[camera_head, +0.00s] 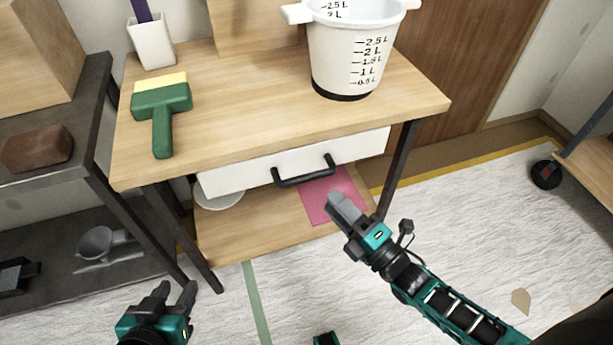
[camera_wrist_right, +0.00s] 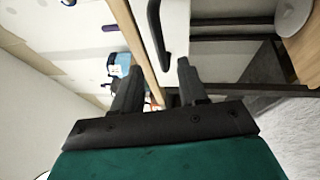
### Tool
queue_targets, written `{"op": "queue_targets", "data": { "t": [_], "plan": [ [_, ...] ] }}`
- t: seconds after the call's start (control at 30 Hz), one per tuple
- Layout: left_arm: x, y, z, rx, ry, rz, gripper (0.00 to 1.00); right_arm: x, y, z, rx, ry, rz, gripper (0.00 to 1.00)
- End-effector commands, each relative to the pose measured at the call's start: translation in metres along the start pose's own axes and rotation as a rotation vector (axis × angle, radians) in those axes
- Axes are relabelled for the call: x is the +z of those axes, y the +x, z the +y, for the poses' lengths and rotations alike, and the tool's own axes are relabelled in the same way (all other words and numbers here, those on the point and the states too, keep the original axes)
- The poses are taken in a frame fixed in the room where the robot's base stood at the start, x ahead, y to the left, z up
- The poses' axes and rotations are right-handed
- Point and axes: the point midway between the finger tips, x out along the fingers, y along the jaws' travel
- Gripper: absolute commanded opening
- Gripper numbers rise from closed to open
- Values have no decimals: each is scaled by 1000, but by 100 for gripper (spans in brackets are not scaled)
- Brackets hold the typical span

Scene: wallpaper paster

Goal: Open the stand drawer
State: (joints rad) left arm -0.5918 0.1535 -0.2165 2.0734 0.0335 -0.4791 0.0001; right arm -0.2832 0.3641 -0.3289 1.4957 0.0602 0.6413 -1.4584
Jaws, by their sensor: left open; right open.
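The stand drawer (camera_head: 240,176) is a white front under the wooden tabletop, with a black bar handle (camera_head: 304,171). It looks shut, or nearly so. My right gripper (camera_head: 336,205) is below and to the right of the handle in the head view, apart from it. In the right wrist view the handle (camera_wrist_right: 158,32) shows beyond the open fingers (camera_wrist_right: 158,88), with nothing between them. My left gripper (camera_head: 176,290) is open and empty at the lower left, in front of the stand and away from the drawer.
The stand's tabletop (camera_head: 240,115) holds a white measuring bucket (camera_head: 335,45), a green brush (camera_head: 162,105) and a white holder (camera_head: 152,42). A pink sheet (camera_head: 325,192) lies on the lower shelf. A dark shelf unit (camera_head: 50,180) stands left. The covered floor (camera_head: 470,215) at right is mostly clear.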

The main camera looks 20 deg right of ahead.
Motion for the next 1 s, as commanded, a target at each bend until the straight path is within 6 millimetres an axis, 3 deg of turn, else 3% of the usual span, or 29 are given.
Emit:
{"op": "queue_targets", "data": {
  "t": [0.2, 0.4, 0.6, 0.87, 1.0],
  "plan": [
    [8, 4, 2, 0, -10, -4, 43, 0, 48, -1, 3, 1, 1, 42],
    [11, 6, 2, 0, -10, -4, 43, 0, 77, -1, 2, 2, 0, 42],
    [12, 7, 1, -1, -10, -4, 43, 0, 88, -1, -2, 3, 0, 42],
    [13, 6, -1, -1, -2, -6, 43, 0, 89, -1, -2, 3, 0, 42],
    [13, 6, -1, -2, 1, -6, 43, 0, 89, 0, -2, 3, 0, 29]
  ]
}}
